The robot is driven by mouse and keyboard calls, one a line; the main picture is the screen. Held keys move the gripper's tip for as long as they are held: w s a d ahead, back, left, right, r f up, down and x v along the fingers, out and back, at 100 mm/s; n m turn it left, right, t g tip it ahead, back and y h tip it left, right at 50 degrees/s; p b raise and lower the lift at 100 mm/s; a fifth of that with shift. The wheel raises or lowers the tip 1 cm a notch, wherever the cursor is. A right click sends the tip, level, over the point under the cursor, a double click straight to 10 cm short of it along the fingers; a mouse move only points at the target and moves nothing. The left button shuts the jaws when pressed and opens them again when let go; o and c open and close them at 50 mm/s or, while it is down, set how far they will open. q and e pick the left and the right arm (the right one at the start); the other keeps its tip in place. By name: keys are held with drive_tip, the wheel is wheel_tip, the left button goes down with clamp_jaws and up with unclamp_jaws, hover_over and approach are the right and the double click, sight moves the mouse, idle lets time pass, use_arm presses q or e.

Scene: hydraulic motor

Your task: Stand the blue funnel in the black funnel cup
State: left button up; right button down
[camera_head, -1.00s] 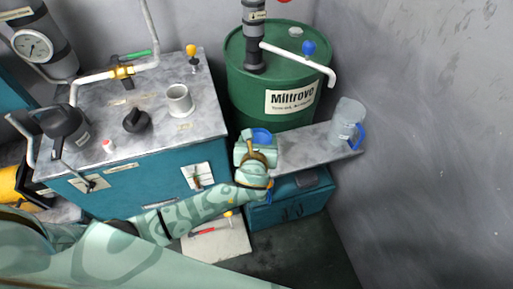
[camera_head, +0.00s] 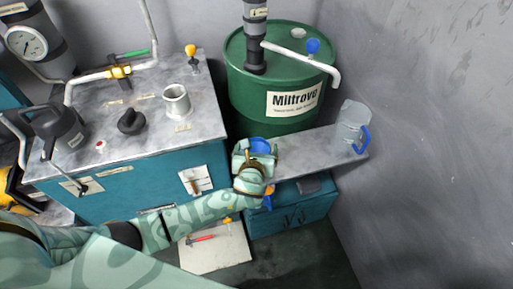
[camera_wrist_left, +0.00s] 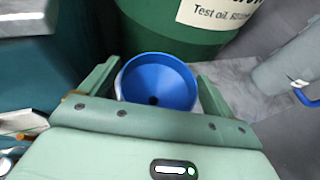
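The blue funnel (camera_head: 260,146) is between the fingers of my left gripper (camera_head: 256,152), near the left end of the grey shelf. In the left wrist view the blue funnel (camera_wrist_left: 157,81) is mouth-up, with the dark hole at its centre visible. The two fingers of my left gripper (camera_wrist_left: 158,84) flank it closely and appear shut on it. Its lower part is hidden by the rim and gripper. I cannot pick out the black funnel cup with certainty. My right gripper is not in view.
The grey shelf (camera_head: 315,152) carries a clear jug (camera_head: 350,122) with a blue handle at its right end. A green drum (camera_head: 255,101) stands behind. The teal cabinet (camera_head: 112,186) at left carries a grey open cylinder (camera_head: 177,102) and a black knob (camera_head: 131,122).

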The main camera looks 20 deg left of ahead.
use_arm(q)
drive_tip(key=shift+r, duration=0.2)
drive_tip(key=p+v, duration=0.4)
drive_tip(key=v, duration=0.8)
